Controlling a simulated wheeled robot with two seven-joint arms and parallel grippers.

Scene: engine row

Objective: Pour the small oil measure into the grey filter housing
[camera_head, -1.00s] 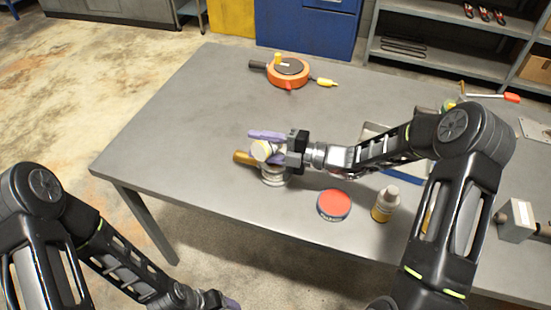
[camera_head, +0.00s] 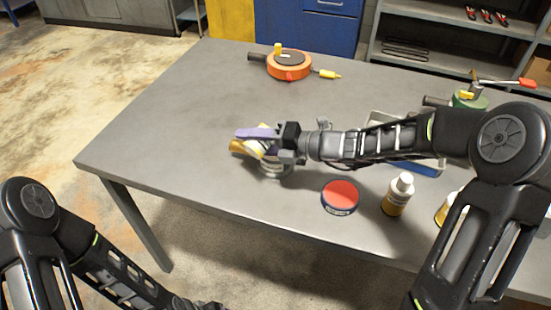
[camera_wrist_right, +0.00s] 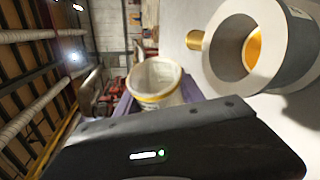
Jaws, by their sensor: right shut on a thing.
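The small oil measure (camera_head: 264,147), a pale cup with a yellow band, is held by my right gripper (camera_head: 262,142), shut on it with purple fingers. The measure is tilted steeply, just above the grey filter housing (camera_head: 274,170) on the table, partly hidden by gripper and cup. In the right wrist view, the measure (camera_wrist_right: 157,80) is beside the round opening of the housing (camera_wrist_right: 283,60), and an amber surface shows inside the opening. I cannot see a stream. My left arm is at the bottom left of the head view, its fingers out of the picture.
A brass-coloured cylinder (camera_head: 237,146) is at the housing's left. A red-topped tin (camera_head: 341,196) and white-capped bottle (camera_head: 398,195) stand to the right. A tray (camera_head: 432,170) is partly behind my right arm. An orange round device (camera_head: 289,66) sits at the back. The table's left is clear.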

